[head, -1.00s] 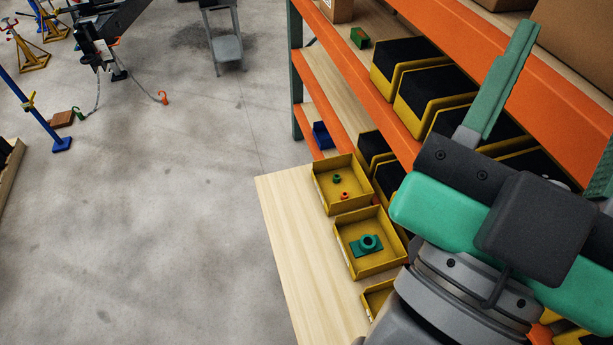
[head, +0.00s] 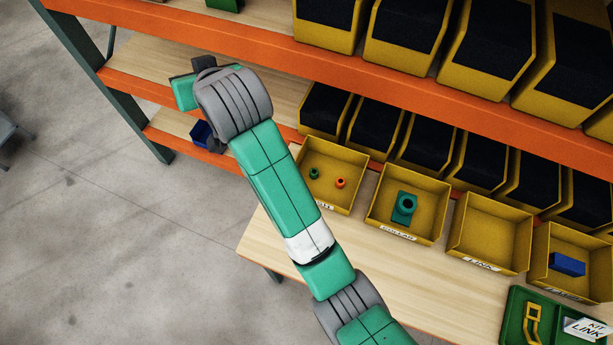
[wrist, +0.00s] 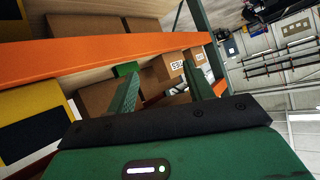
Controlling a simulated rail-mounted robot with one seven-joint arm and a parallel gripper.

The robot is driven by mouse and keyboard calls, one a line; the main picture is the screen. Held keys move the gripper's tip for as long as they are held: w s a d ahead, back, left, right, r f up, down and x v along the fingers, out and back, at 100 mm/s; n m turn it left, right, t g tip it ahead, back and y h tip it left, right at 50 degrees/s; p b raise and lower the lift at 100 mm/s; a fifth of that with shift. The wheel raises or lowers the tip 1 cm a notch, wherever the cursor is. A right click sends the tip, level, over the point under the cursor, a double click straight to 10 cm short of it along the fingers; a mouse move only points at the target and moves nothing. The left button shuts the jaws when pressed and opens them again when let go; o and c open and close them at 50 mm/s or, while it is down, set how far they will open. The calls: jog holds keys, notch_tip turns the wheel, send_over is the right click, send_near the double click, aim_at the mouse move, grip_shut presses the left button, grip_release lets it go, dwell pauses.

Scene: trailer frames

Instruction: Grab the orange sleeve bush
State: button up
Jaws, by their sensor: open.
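The orange sleeve bush (head: 340,183) is a small ring-like part in the leftmost yellow bin (head: 348,152) on the wooden table. A small green bush (head: 314,173) lies to its left in the same bin. My gripper (wrist: 160,82) is open and empty in the wrist view, its two green fingers apart and facing shelves with boxes. In the head view my arm reaches up past the left of that bin, and the fingers do not show clearly. The orange bush does not show in the wrist view.
Further right stand a bin with a green collar (head: 403,208), an empty bin (head: 490,232) and a bin with a blue block (head: 567,264). A green kit tray (head: 513,317) lies at lower right. Orange shelf beams (head: 280,40) and black-fronted yellow bins (head: 405,28) rise behind.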

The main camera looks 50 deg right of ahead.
jog(key=s+d+f+m+g+b, duration=0.1)
jog(key=s+d+f+g, duration=0.1)
jog(key=d+f, duration=0.35)
jog(key=s+d+f+m+g+b, duration=0.1)
jog(key=s+d+f+g, duration=0.15)
jog(key=f, duration=0.55)
jog(key=m+g+y+b, duration=0.4)
jog(key=m+g+b, duration=0.1)
jog(key=g, duration=0.2)
send_over(341, 181)
jog(key=f, duration=2.4)
jog(key=shift+s+d+f, duration=0.1)
jog(key=shift+s+d, duration=0.15)
jog(key=shift+s, duration=0.15)
jog(key=f, duration=0.2)
jog(key=f+b, duration=0.1)
jog(key=f, duration=0.2)
jog(key=f+b, duration=0.1)
jog(key=f, duration=0.1)
jog(key=shift+w+a+f, duration=0.25)
jog(key=shift+w+f, duration=0.1)
jog(key=shift+w, duration=0.05)
jog(key=c, duration=1.1)
jog(key=shift+r, duration=0.1)
notch_tip(341, 181, up, 10)
jog(key=shift+f+p, duration=0.1)
jog(key=shift+p, duration=0.9)
